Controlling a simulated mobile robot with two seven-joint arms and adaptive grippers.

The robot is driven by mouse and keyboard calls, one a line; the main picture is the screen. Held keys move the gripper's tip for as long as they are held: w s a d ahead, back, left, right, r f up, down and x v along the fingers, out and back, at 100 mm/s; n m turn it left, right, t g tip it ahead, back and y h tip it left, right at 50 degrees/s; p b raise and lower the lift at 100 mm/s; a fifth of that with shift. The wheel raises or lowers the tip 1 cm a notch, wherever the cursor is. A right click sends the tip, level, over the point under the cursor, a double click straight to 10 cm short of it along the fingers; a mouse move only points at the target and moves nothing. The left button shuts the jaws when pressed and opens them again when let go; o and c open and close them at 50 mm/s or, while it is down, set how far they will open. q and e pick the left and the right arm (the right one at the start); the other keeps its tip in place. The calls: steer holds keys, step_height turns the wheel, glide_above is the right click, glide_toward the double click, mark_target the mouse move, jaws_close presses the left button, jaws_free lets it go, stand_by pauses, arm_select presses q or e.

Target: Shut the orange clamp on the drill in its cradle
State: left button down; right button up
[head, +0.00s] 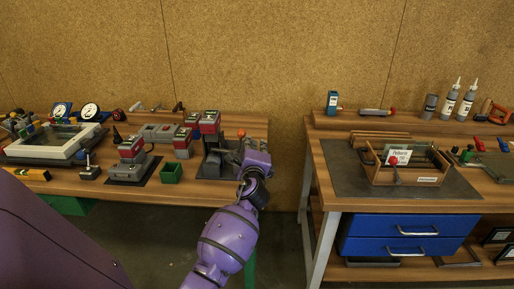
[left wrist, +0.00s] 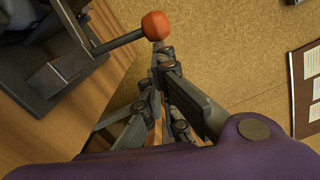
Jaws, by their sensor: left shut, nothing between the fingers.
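The drill (head: 209,122), with a red and grey top, stands upright in a dark grey cradle (head: 213,163) near the right end of the left bench. The clamp's orange ball knob (head: 241,133) shows right of the drill; in the left wrist view the knob (left wrist: 156,25) sits on a dark lever (left wrist: 119,42) standing out from a dark bracket. My left gripper (head: 256,147) is just right of the cradle. Its closed, empty fingers (left wrist: 163,50) appear close below the knob in the wrist view; I cannot tell whether they touch. My right gripper is out of view.
Two similar red-and-grey tools (head: 131,150) and a green bin (head: 171,172) stand left of the cradle. A glass frame (head: 55,145) lies farther left. A gap separates this bench from the right bench, which holds a wooden frame fixture (head: 420,180). A corkboard wall (head: 290,60) stands behind.

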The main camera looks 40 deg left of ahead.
arm_select(q)
steer(key=shift+s+a+r+n, duration=0.3)
steer(key=shift+a+r+n, duration=0.2)
steer(key=shift+n, duration=0.5)
steer(key=shift+s+d+f, duration=0.1)
